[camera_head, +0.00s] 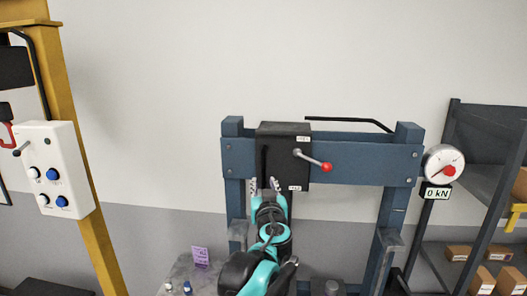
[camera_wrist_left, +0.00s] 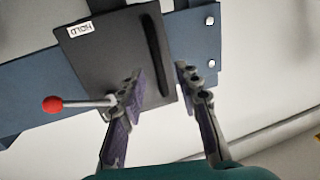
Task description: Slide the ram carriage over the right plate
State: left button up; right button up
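The black ram carriage (camera_head: 283,140) sits at the left end of the blue press beam (camera_head: 350,150). It has a vertical dark handle bar (camera_head: 264,161) and a lever with a red knob (camera_head: 326,166). My left gripper (camera_head: 264,184) is at the carriage's lower left, near the bar. In the left wrist view the two fingers of this gripper (camera_wrist_left: 160,73) are apart, with the handle bar (camera_wrist_left: 153,50) showing between them. The carriage (camera_wrist_left: 95,60) fills the view behind the left finger. Contact cannot be told. I cannot make out the right plate. My right gripper is out of view.
A round gauge (camera_head: 444,163) with a "0 kN" display (camera_head: 436,192) hangs right of the frame. A white control box (camera_head: 53,170) is on a yellow post at left. A shelf with boxes (camera_head: 482,279) stands at right. The beam right of the carriage looks clear.

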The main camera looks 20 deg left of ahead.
aim_at(264, 171)
pick_arm(q)
jog(key=x, duration=0.2)
jog(key=p+x, duration=0.1)
jog(key=x, duration=0.2)
jog(key=r+x, duration=0.1)
jog(key=x, duration=0.2)
jog(key=shift+w+d+p, duration=0.1)
jog(key=shift+w+p, duration=0.1)
jog(key=shift+p, duration=0.2)
grip_shut()
